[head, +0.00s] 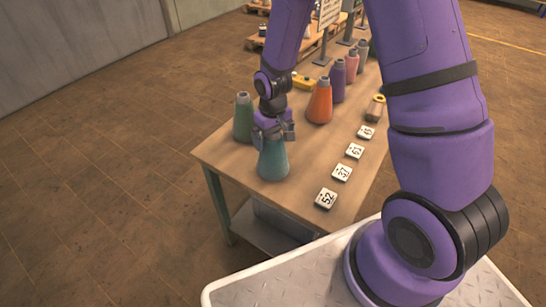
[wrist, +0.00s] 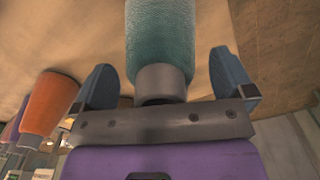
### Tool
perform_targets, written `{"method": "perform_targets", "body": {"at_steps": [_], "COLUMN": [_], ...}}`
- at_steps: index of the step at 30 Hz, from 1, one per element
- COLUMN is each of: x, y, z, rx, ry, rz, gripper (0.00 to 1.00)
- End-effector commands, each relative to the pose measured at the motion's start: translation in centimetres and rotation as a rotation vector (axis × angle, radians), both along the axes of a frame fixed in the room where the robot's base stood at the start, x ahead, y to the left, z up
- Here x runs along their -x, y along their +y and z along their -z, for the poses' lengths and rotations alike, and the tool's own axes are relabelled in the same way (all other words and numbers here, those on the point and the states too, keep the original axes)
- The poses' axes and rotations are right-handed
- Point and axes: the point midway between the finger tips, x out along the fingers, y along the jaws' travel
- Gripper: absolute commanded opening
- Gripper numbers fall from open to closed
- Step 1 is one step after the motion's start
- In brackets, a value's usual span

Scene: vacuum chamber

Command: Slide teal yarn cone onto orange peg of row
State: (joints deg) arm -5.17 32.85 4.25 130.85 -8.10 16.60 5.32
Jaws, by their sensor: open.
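The teal yarn cone (head: 273,163) stands upright near the table's front left corner in the head view. My gripper (head: 273,132) is right above it, at its top. In the wrist view the teal cone (wrist: 160,38) and its grey tip (wrist: 161,82) lie between the two spread fingers of my gripper (wrist: 166,82), with a gap on each side. The gripper is open and holds nothing. I cannot make out an orange peg. An orange cone (head: 320,102) stands farther back, and it also shows at the left in the wrist view (wrist: 47,103).
A dark green cone (head: 243,118) stands close behind and left of my gripper. Purple (head: 338,82) and pink cones (head: 352,66) stand farther back. Several number tags (head: 326,199) line the table's right side, near a yellow-ended tool (head: 376,107).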

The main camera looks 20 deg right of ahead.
Motion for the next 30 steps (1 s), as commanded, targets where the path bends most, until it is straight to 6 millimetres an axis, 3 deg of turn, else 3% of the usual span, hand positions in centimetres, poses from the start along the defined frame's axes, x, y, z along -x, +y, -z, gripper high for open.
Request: {"method": "perform_targets", "body": {"at_steps": [8,18,30], "x": [-0.04,-0.03,-0.26], "y": [0.02,0.02,0.14], "z": [0.16,0.15,-0.57], "rx": [0.0,0.0,-0.001], "ry": [-0.002,-0.001,-0.003], "rz": [-0.001,-0.001,-0.001], "gripper": [0.98,0.2,0.18]}}
